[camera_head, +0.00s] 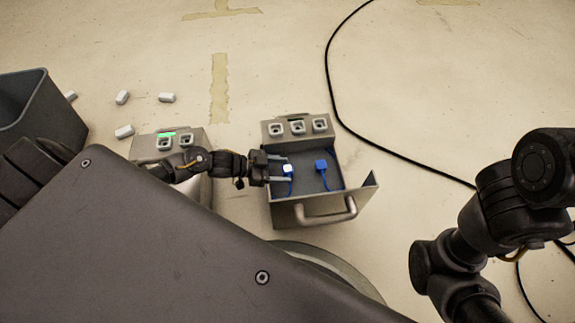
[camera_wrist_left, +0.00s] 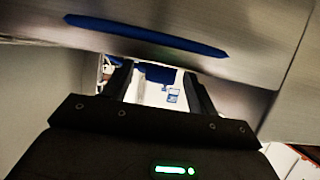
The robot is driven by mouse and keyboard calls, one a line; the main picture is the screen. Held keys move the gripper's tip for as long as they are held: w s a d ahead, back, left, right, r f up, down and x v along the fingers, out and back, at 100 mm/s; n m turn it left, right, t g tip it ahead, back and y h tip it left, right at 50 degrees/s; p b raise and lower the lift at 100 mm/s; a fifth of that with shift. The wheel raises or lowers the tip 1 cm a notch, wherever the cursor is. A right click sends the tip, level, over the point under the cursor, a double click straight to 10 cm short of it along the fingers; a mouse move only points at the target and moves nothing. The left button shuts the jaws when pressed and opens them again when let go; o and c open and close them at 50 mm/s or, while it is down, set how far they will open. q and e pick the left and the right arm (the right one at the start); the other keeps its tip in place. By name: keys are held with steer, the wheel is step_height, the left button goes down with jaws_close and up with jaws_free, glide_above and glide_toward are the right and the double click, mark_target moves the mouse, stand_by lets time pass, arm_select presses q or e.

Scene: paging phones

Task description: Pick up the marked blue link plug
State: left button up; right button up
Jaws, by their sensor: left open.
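The marked blue link plug (camera_head: 288,169) shows a white face and has a blue cord. It is in the open metal drawer box (camera_head: 308,212), at the left of its dark inside. My left gripper (camera_head: 284,168) is open with its fingers on either side of this plug; I cannot tell whether they touch it. In the left wrist view, a white surface with a small blue mark (camera_wrist_left: 172,96) shows between the fingers (camera_wrist_left: 158,76). A second blue plug (camera_head: 321,166), without a white face, sits to the right in the same box. My right gripper is out of view.
A metal box with a green light (camera_head: 167,134) stands left of the drawer box. Several white blocks (camera_head: 167,97) lie on the floor near a grey bin (camera_head: 52,112). A black cable (camera_head: 328,75) runs across the floor.

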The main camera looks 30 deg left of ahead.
mark_target(295, 171)
arm_select(q)
steer(key=b+x, duration=0.4)
steer(key=shift+w+d+f, duration=0.1)
steer(key=shift+f, duration=0.15)
steer(key=shift+w+d, duration=0.3)
steer(key=shift+d, duration=0.05)
steer(key=c, duration=1.1)
